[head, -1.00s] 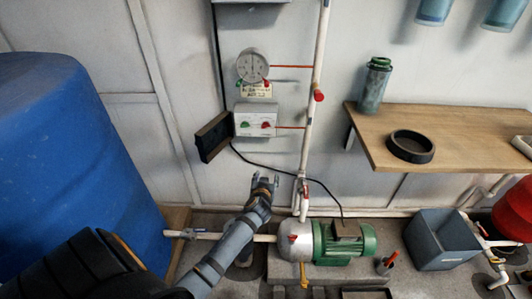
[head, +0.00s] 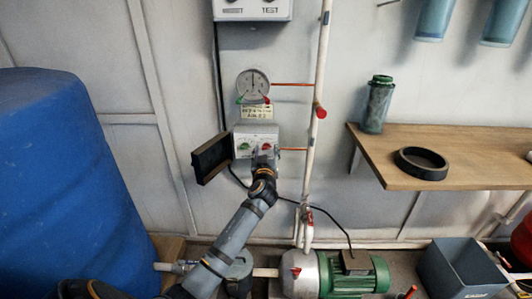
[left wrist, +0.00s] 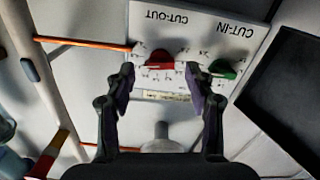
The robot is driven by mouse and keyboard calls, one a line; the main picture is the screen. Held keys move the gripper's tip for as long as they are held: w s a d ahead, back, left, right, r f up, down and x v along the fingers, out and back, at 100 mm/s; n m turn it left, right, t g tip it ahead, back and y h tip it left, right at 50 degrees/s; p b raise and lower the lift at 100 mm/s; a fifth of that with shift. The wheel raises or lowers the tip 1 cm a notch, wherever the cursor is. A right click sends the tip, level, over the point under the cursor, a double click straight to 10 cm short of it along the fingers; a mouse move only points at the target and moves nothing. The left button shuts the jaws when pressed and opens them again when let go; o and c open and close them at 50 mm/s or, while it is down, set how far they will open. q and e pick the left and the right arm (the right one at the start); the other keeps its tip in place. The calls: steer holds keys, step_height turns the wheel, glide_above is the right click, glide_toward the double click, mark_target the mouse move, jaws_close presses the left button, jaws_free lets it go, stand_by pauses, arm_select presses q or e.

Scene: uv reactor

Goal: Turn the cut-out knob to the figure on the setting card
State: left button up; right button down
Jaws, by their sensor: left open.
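The cut-out knob is red (left wrist: 160,62) and sits on a dial with printed marks, under the upside-down word CUT-OUT in the left wrist view. It also shows in the head view (head: 267,147) on the right half of the white switch box (head: 256,132). A green cut-in knob (left wrist: 226,70) is beside it. My left gripper (left wrist: 161,78) is open, with its fingers apart on either side of the red knob and no clear contact. In the head view it (head: 263,156) covers the box's lower right. The setting card (head: 256,112) is above the box; its figures are too small to read.
A round gauge (head: 253,86) is above the card. The box's dark open cover (head: 212,158) hangs at its left. An orange tube (head: 292,149) and white pipe (head: 312,140) are to the right. A wooden shelf (head: 450,150) is farther right.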

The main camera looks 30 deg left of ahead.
arm_select(q)
steer(key=shift+w+a, duration=0.3)
steer(key=shift+w, duration=0.15)
steer(key=shift+c, duration=0.4)
jaws_close()
steer(key=shift+m, duration=1)
steer(key=shift+o, duration=0.4)
jaws_free()
steer(key=shift+d, duration=0.1)
